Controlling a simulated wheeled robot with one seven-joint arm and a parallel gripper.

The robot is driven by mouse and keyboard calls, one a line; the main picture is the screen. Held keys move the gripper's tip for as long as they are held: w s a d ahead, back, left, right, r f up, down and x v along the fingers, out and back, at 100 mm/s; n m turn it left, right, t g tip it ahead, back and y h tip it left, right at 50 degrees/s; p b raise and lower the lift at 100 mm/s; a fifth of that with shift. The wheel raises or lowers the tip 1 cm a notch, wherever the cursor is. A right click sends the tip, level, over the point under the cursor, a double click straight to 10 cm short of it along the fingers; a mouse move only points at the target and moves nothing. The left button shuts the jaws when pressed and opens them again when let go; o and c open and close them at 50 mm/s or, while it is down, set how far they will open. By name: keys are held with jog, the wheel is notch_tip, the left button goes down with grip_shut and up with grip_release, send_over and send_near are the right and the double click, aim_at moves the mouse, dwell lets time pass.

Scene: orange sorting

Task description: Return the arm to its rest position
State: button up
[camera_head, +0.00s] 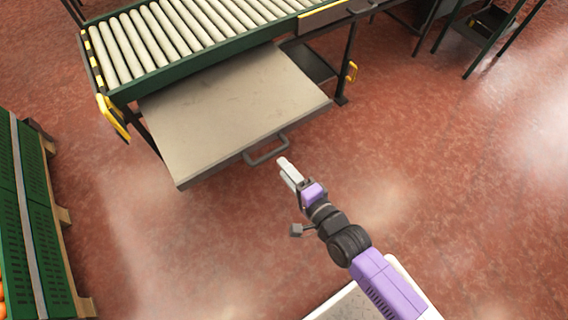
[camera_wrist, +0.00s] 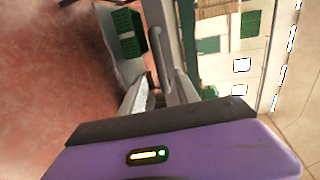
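My arm reaches up from the lower right in the head view. My gripper (camera_head: 282,165) has two pale fingers set slightly apart, with nothing seen between them. Its tips point at the dark handle (camera_head: 266,151) of a wide grey drawer panel (camera_head: 235,95), just off the handle's right end in the picture. I see no contact with the handle. In the wrist view, my gripper (camera_wrist: 152,90) also shows a narrow gap between its fingers. The purple wrist housing fills the bottom of that view.
A roller conveyor (camera_head: 170,35) with a green frame stands behind the panel. A green crate stack (camera_head: 40,200) on a pallet is at the left, with oranges at its edge. Dark metal stands (camera_head: 490,25) are at the upper right. The red floor (camera_head: 450,170) at right is clear.

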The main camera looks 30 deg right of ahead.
dwell(0.3)
jog(key=s+r+n+p, duration=0.1)
jog(key=s+r+n, duration=0.8)
jog(key=s, duration=0.4)
jog(key=s+r+n, duration=0.9)
jog(key=s+r, duration=0.1)
jog(key=s, duration=0.3)
notch_tip(320, 180, up, 13)
jog(key=p, duration=1.3)
jog(key=shift+w+a+f+g, duration=0.2)
jog(key=shift+w+a+g, duration=0.1)
jog(key=shift+g, duration=0.1)
jog(key=shift+d, duration=0.1)
